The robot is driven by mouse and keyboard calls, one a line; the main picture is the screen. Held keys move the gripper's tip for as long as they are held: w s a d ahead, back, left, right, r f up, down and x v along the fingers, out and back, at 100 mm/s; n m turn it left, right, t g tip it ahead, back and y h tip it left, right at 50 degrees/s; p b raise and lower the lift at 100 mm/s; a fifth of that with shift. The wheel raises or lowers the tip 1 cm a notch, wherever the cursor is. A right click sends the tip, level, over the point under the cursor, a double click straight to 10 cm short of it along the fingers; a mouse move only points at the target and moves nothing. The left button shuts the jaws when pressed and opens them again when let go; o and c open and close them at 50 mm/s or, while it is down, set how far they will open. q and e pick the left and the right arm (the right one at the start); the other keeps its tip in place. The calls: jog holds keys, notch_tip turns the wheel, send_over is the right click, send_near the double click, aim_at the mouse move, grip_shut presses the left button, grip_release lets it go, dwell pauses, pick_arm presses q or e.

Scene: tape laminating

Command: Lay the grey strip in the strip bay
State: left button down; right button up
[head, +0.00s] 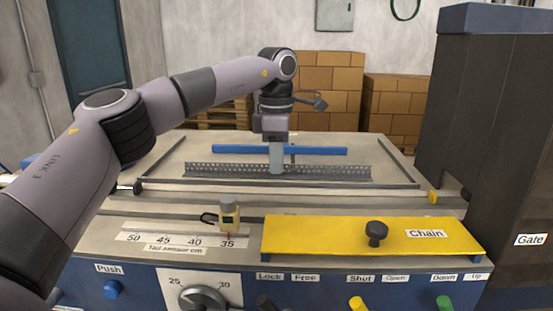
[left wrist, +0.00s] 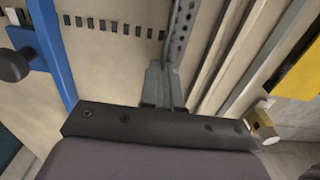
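The grey perforated strip (head: 225,171) lies lengthwise across the pale machine bed, in front of a blue bar (head: 320,151). It also shows in the left wrist view (left wrist: 182,30), running up from the fingers. My left gripper (head: 277,170) points down at the strip's middle. In the left wrist view its fingers (left wrist: 163,88) are close together with the strip's thin upright edge between them. I cannot tell whether the strip touches the bed. No label marks the strip bay; a long rail slot (head: 300,193) runs in front of the strip. My right gripper is out of view.
A yellow cover labelled Chain (head: 330,236) with a black knob (head: 376,233) lies in front on the right. A tail sensor (head: 229,213) stands on a scale at front left. A tall dark gate housing (head: 487,120) blocks the right side.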

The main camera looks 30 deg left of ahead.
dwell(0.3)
pick_arm(q)
jog(key=c, duration=1.3)
grip_release()
jog(key=shift+r, duration=0.1)
jog(key=shift+r, duration=2.9)
